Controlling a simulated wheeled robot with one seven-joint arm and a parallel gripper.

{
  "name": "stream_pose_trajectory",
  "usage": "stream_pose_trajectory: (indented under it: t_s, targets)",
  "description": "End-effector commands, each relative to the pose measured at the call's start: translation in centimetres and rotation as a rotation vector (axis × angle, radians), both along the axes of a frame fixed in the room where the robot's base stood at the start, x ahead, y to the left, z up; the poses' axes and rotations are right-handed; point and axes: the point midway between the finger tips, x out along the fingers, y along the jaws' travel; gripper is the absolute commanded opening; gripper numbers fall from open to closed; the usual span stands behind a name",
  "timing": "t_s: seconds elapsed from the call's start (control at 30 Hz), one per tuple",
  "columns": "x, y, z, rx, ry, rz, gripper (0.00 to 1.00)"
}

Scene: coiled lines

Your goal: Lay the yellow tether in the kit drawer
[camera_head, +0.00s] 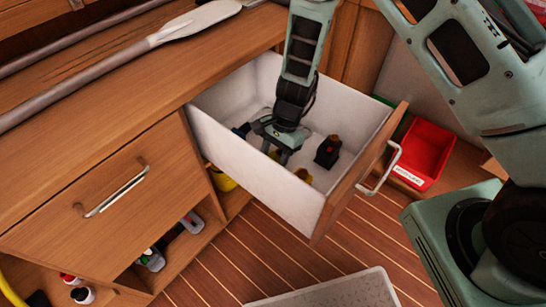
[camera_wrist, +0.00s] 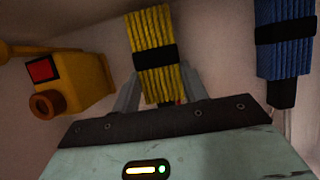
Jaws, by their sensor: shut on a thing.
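The yellow tether (camera_wrist: 155,55), a coiled bundle with a black band around its middle, is between my gripper's fingers in the wrist view. My gripper (camera_head: 285,157) is shut on it and reaches down inside the open kit drawer (camera_head: 243,152), a white-walled drawer with a wooden front. Bits of yellow show beside the fingers in the head view, but my gripper and the drawer's near wall hide much there. I cannot tell whether the tether touches the drawer floor.
A blue coil (camera_wrist: 285,40) with a black band lies right of the tether in the wrist view. A yellow-orange device (camera_wrist: 80,80) with a red panel is to the left. A red bin (camera_head: 425,150) stands beyond the drawer front; a paddle (camera_head: 195,22) lies on the countertop.

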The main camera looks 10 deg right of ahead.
Motion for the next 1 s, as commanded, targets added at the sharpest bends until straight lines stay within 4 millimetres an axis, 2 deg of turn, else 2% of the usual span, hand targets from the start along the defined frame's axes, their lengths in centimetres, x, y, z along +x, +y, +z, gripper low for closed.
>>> stream_pose_trajectory:
  t_s: [0.33,0.37,0.4,0.43,0.77,0.87,1.0]
  targets:
    - [0.0,0.0,-0.7,0.001,-0.001,0.000,0.04]
    - [0.0,0.0,-0.6,0.001,-0.001,0.000,0.52]
    - [0.0,0.0,-0.6,0.001,-0.001,0.000,0.63]
    - [0.0,0.0,-0.6,0.001,-0.001,0.000,0.69]
    - [0.1,-0.1,-0.4,0.000,0.000,0.000,0.69]
    - [0.3,-0.3,0.5,0.001,-0.001,0.001,0.69]
    - [1.0,-1.1,3.0,0.001,-0.005,0.000,0.69]
